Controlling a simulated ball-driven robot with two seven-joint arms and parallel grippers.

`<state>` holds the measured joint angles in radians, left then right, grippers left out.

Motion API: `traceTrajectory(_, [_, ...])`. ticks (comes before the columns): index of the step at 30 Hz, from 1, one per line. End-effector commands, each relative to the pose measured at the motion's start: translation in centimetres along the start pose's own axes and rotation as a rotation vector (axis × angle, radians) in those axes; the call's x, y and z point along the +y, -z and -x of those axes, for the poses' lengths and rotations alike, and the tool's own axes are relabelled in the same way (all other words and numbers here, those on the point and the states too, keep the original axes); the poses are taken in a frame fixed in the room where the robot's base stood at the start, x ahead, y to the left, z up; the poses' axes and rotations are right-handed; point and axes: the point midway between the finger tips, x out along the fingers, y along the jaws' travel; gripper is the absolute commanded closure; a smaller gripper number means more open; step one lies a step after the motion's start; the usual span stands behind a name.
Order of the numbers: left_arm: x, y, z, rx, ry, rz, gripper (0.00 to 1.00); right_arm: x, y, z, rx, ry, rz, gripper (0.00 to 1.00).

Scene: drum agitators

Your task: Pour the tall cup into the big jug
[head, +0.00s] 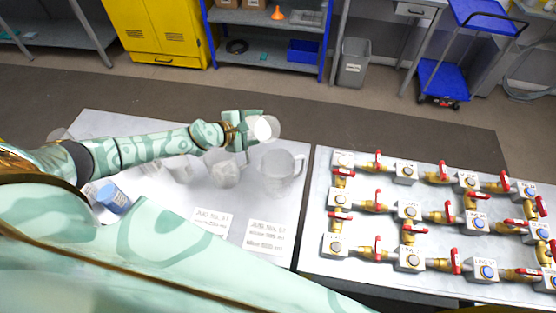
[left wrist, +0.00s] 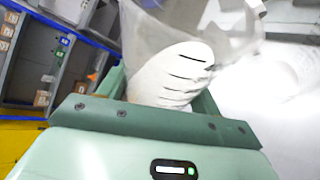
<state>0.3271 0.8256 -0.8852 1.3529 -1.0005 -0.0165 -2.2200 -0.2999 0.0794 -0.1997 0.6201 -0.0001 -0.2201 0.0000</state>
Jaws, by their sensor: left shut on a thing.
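The tall cup (head: 269,127) is clear, with something white inside. My left gripper (head: 243,130) is shut on it and holds it tilted above the table, just behind and above the big jug. In the left wrist view the clear cup (left wrist: 222,35) sits between the green jaws (left wrist: 160,105); a white patch with dark marks shows through its wall. The big jug (head: 281,174), clear with a handle on its right, stands upright on the table (head: 165,215). Whether anything is in the jug I cannot tell. My right gripper is out of view.
A smaller clear jug (head: 222,169) stands left of the big jug, with more clear cups (head: 180,169) further left. A blue-and-white container (head: 113,198) lies near the left. Printed labels (head: 266,237) lie in front. A valve-and-pipe board (head: 430,220) fills the right table.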

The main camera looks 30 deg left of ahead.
Motion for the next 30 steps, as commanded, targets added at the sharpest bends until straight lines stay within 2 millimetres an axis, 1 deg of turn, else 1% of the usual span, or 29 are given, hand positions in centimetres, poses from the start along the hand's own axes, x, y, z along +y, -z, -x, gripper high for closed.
traceTrajectory(13, [0.56,-0.21,0.25,0.019,-0.023,-0.053,0.68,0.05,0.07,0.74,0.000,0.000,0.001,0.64])
traceTrajectory(30, [0.49,-0.12,0.17,0.042,-0.051,-0.120,0.68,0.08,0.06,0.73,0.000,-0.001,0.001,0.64])
